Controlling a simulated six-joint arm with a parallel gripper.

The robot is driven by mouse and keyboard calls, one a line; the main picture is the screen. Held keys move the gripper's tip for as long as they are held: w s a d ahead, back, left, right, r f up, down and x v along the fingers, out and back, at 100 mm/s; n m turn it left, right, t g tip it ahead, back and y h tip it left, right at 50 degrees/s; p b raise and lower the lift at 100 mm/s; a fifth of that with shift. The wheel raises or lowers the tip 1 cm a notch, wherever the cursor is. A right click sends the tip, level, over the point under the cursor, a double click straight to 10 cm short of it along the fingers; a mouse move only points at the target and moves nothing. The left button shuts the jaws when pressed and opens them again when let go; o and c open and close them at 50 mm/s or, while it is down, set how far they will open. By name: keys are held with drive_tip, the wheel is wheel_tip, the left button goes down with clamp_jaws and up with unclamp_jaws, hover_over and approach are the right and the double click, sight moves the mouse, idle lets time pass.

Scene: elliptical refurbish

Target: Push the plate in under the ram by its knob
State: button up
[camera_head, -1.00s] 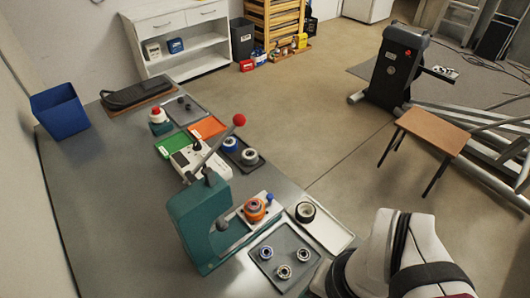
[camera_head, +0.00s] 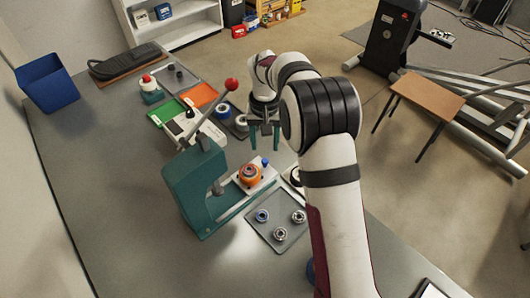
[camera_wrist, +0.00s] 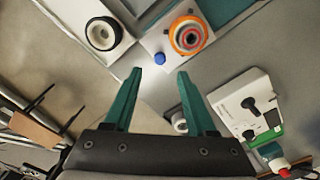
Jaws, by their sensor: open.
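The sliding plate (camera_head: 243,189) is a pale plate pulled out to the right of the teal press (camera_head: 193,182). An orange wheel (camera_head: 250,174) sits on it. The blue knob (camera_head: 265,162) stands at the plate's outer end; it also shows in the wrist view (camera_wrist: 160,58). The ram (camera_head: 217,187) hangs in the press's opening, left of the wheel. My gripper (camera_head: 264,147) is open and empty, with teal fingers pointing down above and near the knob. In the wrist view my gripper (camera_wrist: 158,72) has the knob beyond its fingertips, roughly midway between them and apart from both.
A grey tray (camera_head: 262,232) with several bearings lies in front of the plate. A black-and-white wheel (camera_wrist: 104,33) is beside the plate. The press lever with a red ball (camera_head: 232,84) rises behind. A white device (camera_head: 190,131) stands beyond the press.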

sight(264, 160)
wheel_tip(264, 160, down, 7)
drive_tip(key=shift+r, duration=0.2)
clamp_jaws()
idle(1.4)
